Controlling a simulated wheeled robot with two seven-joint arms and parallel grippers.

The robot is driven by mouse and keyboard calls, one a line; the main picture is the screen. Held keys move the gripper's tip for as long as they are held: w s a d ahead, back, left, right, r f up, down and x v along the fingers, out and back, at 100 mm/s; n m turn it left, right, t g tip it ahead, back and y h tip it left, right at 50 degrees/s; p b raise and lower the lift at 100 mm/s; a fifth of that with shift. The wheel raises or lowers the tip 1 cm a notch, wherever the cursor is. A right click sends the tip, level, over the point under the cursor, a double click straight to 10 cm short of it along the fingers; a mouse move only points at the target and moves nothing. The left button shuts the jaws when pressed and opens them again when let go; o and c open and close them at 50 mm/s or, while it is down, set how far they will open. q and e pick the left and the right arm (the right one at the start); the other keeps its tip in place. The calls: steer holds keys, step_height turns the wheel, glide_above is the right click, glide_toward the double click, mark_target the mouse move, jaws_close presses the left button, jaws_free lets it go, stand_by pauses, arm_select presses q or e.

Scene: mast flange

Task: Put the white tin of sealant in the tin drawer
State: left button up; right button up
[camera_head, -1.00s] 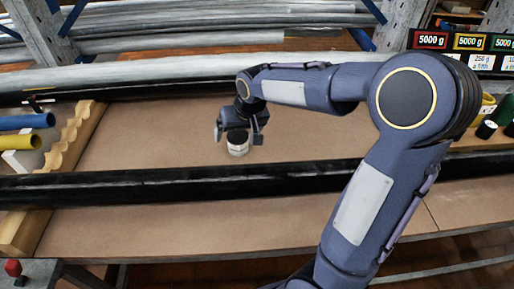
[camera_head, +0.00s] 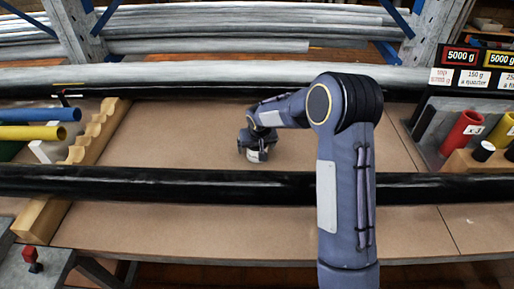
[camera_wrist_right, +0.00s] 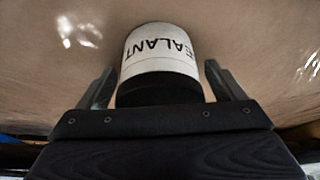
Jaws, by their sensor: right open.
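The white tin of sealant (camera_wrist_right: 160,47) stands on the brown bench top, its dark end toward my gripper in the right wrist view. In the head view the tin (camera_head: 254,155) shows only as a small white patch under my gripper. My right gripper (camera_wrist_right: 158,82) is open, with one finger on each side of the tin and a gap visible beside it. In the head view my right gripper (camera_head: 256,150) is over the tin and hides most of it. My left gripper is not in view. I cannot make out a tin drawer.
A long black pipe (camera_head: 150,184) runs across the bench in front of the tin. Weight-labelled boxes (camera_head: 475,65) and coloured cylinders (camera_head: 463,132) are at right. The bench around the tin is clear.

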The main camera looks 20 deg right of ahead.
steer(key=shift+f, duration=0.1)
steer(key=c, duration=1.2)
steer(key=shift+c, duration=0.7)
